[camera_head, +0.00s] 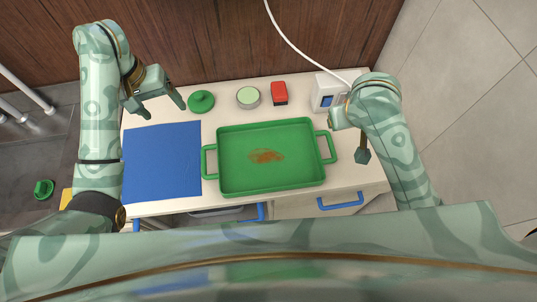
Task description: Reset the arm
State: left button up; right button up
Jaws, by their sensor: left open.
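My left arm comes in from the left, and its gripper (163,109) is open and empty above the back left of the counter, over the far edge of a blue mat (160,165). A green round knobbed object (201,101) lies just right of the left gripper, apart from it. My right arm comes in from the right. Its gripper (361,155) hangs beside the right handle of the green tray; its fingers are too small and dark to tell open from shut.
A green two-handled tray (225,181) with a brown-orange smear sits mid-counter. Behind it stand a round tin (248,97), a red block (279,92) and a white device (322,91) with a cable. A blue-handled drawer (341,201) is below. Another green piece (43,188) lies at far left.

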jog(key=p+v, duration=0.2)
jog(key=p, duration=0.1)
jog(key=shift+r, duration=0.4)
jog(key=shift+f, duration=0.1)
dwell(0.4)
